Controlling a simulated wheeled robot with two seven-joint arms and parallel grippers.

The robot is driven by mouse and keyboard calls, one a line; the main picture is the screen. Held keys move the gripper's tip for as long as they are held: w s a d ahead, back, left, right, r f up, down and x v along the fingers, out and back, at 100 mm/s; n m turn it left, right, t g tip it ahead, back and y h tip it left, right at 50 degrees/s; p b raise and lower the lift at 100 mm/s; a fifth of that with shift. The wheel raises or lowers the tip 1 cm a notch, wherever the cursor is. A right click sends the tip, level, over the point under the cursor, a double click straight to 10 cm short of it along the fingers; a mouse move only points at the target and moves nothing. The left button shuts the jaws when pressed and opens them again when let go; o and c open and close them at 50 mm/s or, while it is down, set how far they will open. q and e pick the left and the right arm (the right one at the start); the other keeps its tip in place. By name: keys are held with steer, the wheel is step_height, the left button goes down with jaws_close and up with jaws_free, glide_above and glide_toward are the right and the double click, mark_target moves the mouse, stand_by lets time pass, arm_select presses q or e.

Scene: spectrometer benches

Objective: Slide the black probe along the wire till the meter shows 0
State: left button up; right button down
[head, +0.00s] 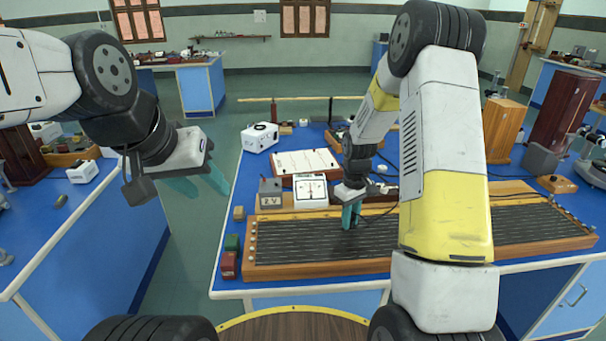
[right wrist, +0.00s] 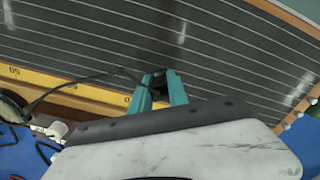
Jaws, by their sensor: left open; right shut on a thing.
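The wire board (head: 300,245) is a long wooden frame with a dark bed and several thin parallel wires, lying along the front of the blue bench. My right gripper (head: 350,217) is over its bed, left of the middle, shut on the black probe (right wrist: 158,82), which shows between the teal fingers in the right wrist view. A dark lead runs from the probe. Whether the tip touches a wire cannot be told. The white meter (head: 311,190) stands behind the board; its needle looks near upright, but the scale is too small to read. My left gripper (head: 198,187) is open and empty, left of the bench.
A grey 2 V cell (head: 270,192) stands left of the meter. A red block (head: 229,265) and a green block (head: 232,242) sit by the board's left end. A paper sheet (head: 305,161) lies behind the meter. My right arm hides part of the board.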

steer(key=shift+s+f, duration=0.25)
steer(key=shift+s, duration=0.05)
steer(key=c, duration=1.2)
jaws_free()
steer(key=shift+w+r, duration=0.1)
steer(key=shift+w+d, duration=0.1)
steer(key=shift+w, duration=0.05)
steer(key=shift+r, duration=0.1)
